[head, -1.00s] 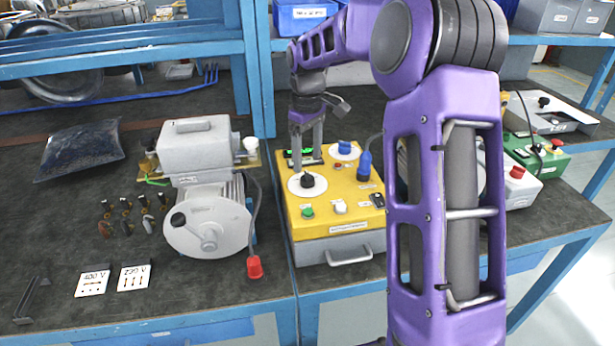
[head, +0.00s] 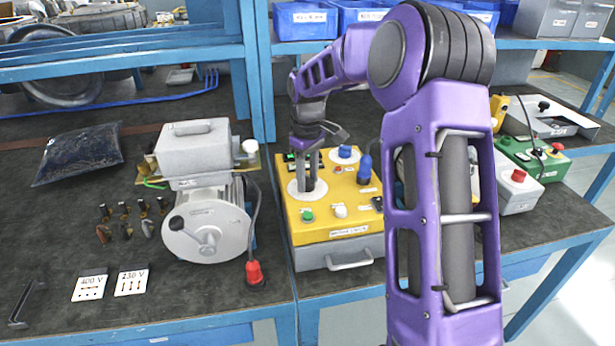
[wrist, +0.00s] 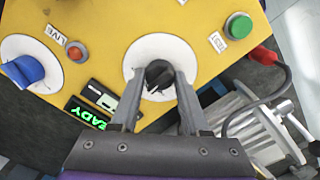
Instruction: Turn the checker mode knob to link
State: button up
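The yellow checker (head: 335,226) sits on the bench in the middle. Its black knob (wrist: 158,75) stands on a white round dial (wrist: 137,58); the dial's markings are too small to read. My gripper (head: 308,178) points down at this dial, and its fingers (wrist: 161,78) stand on either side of the black knob. Whether they press on it is not clear. A blue knob (wrist: 24,70) on a second white dial lies farther back, at the wrist view's left edge. A small display (wrist: 86,114) shows green letters ending in "ADY".
A green button (wrist: 239,26), a red button or lamp (wrist: 76,52) and a white button (head: 340,211) sit near the dials. A blue plug (head: 364,168) stands at the checker's right. A grey motor (head: 208,220) stands to the left, its red-ended cable (head: 254,272) close by.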

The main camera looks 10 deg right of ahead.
grip_shut()
jog(key=shift+r+n+p, duration=0.1)
jog(key=shift+n+p, duration=0.2)
jog(key=shift+p, duration=0.05)
jog(key=shift+r+n+p, duration=0.15)
jog(key=shift+n+p, duration=0.75)
jog(key=n+p, duration=0.2)
jog(key=shift+n, duration=0.3)
jog(key=n+p, duration=0.3)
jog(key=n, duration=0.1)
jog(key=shift+n, duration=0.4)
jog(key=shift+f, duration=0.2)
jog(key=o, duration=0.9)
grip_release()
jog(key=shift+c, duration=0.2)
